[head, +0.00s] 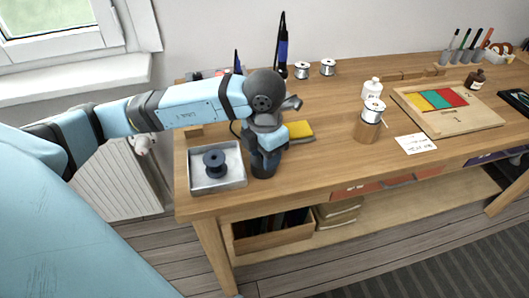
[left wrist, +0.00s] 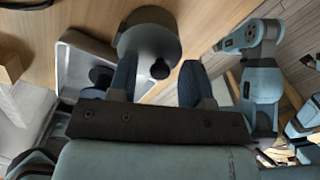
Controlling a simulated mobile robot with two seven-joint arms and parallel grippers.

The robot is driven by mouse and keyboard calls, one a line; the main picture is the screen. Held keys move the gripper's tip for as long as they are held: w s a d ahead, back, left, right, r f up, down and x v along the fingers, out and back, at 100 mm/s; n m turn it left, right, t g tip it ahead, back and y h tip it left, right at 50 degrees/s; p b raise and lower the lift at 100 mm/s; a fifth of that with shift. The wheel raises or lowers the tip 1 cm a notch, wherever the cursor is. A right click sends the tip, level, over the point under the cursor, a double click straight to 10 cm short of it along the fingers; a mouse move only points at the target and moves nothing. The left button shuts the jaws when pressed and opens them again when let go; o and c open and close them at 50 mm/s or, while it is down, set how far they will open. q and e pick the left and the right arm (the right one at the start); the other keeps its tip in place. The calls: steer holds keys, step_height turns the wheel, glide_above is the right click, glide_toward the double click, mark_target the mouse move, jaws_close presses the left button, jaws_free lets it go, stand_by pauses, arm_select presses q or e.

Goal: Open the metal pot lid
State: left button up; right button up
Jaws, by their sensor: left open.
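The metal pot (head: 263,172) is a dark round vessel near the table's front edge, mostly hidden under my left gripper in the head view. In the left wrist view, its round grey lid (left wrist: 146,41) shows with a small dark knob (left wrist: 160,69). My left gripper (left wrist: 158,66) is open, with one dark blue finger on each side of the knob. I cannot tell whether the fingers touch it. In the head view the left gripper (head: 265,153) points down over the pot. My right gripper is not in view.
A metal tray (head: 207,189) with a dark spool (head: 214,163) stands left of the pot. A yellow cloth (head: 299,130) lies just behind and right. Open tabletop lies right of the pot.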

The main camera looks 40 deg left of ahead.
arm_select(q)
jaws_close()
